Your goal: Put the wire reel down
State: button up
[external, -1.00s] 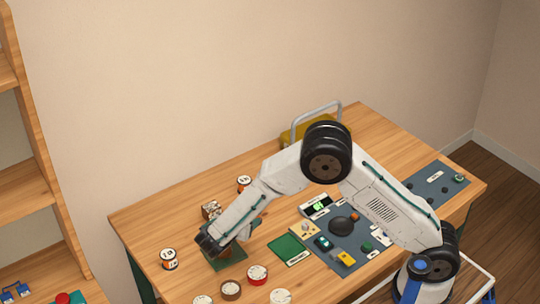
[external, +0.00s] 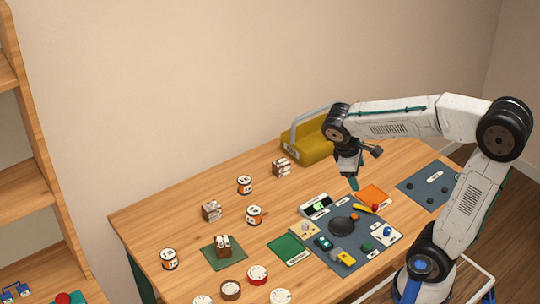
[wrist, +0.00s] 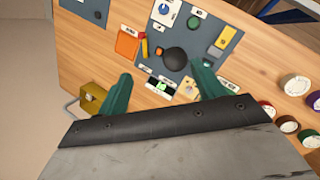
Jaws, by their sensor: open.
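My gripper (external: 357,172) is open and empty, above the back part of the desk beside the grey mat. In the wrist view its two green fingers (wrist: 162,74) are spread with nothing held between them. Several wire reels stand on the desk: orange-and-white ones at the back (external: 245,185), in the middle (external: 254,215) and at the left (external: 169,259). A red reel (external: 257,275) and a brown reel (external: 230,290) stand near the front. I cannot tell which reel the task means. A small brown-and-white block (external: 223,246) stands on the dark green pad (external: 208,258).
The grey mat (external: 340,254) holds a black round part and several small parts. An orange pad (external: 373,195) lies near my gripper. A yellow toolbox (external: 310,148) with a grey handle stands at the back.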

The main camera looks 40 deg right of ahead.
jog(key=s+m+t+y, duration=0.1)
jog(key=s+m+y, duration=0.3)
jog(key=s+m, duration=0.3)
jog(key=s, duration=0.5)
jog(key=shift+s+d+r+t, duration=0.2)
jog(key=shift+s+d+t, duration=0.05)
jog(key=shift+d+t, duration=0.15)
jog(key=shift+o, duration=0.4)
dwell(0.4)
